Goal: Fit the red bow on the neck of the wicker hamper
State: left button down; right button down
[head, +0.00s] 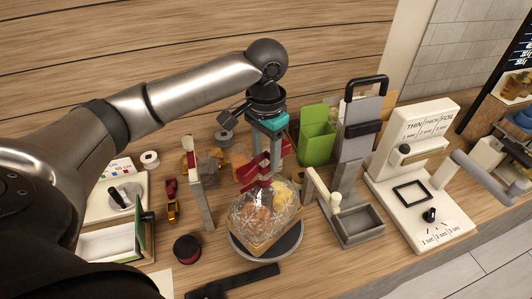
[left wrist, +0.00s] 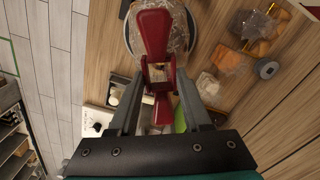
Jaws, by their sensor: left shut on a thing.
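The wicker hamper (head: 262,222) is wrapped in clear film and stands on a round grey turntable (head: 284,250) in the head view. Yellow and brown goods show through the film. The red bow (head: 250,175) is at the hamper's gathered top. My left gripper (head: 268,168) points down over the hamper and is shut on the bow. In the left wrist view the red bow (left wrist: 155,35) lies between my fingers (left wrist: 158,85), with the wrapped hamper behind it. I cannot tell whether the bow touches the neck. My right gripper is not in view.
A green box (head: 316,140) and a grey stand with a tray (head: 358,226) are right of the hamper. A white sealing machine (head: 420,190) is farther right. A dark round tin (head: 187,249) and a black bar (head: 235,282) lie at the front left.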

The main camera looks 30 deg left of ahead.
pick_arm(q)
jog(key=shift+f, duration=2.2)
dwell(5.8)
